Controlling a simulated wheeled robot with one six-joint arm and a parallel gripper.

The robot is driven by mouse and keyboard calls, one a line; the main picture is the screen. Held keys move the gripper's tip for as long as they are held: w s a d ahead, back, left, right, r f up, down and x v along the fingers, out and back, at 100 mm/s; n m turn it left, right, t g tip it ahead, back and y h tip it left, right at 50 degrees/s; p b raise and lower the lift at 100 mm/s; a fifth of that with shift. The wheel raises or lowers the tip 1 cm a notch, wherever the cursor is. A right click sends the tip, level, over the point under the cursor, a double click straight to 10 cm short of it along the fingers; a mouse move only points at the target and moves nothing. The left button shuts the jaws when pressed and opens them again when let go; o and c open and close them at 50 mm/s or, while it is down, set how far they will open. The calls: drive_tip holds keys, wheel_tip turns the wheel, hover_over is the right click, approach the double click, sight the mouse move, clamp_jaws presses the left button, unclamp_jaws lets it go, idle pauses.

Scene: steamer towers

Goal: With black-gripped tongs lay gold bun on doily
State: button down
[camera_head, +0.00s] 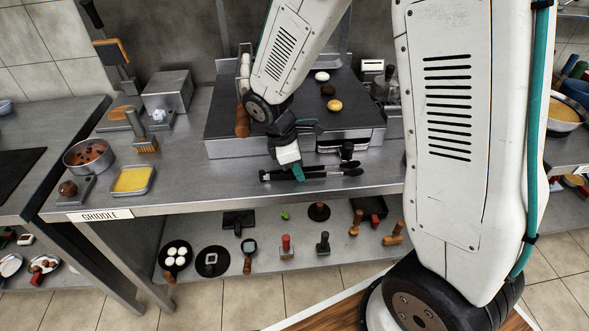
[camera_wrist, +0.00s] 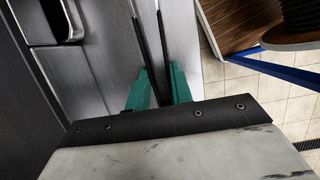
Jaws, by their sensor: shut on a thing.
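Black-gripped tongs (camera_head: 340,170) lie along the front of the steel counter, pointing right. My gripper (camera_head: 298,172) is over their left part, shut on them. In the wrist view, my teal fingers (camera_wrist: 161,82) stand either side of the tongs' two dark arms (camera_wrist: 140,35). The gold bun (camera_head: 334,105) sits on the dark griddle (camera_head: 280,118), nearest of a row of three. I cannot make out a doily in either view.
A white bun (camera_head: 322,76) and a dark brown bun (camera_head: 327,90) sit behind the gold one. A lower shelf holds pans and stamps.

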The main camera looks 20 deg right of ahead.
wheel_tip(320, 180, up, 8)
idle(0.8)
drive_tip(key=shift+a, duration=0.1)
idle(0.4)
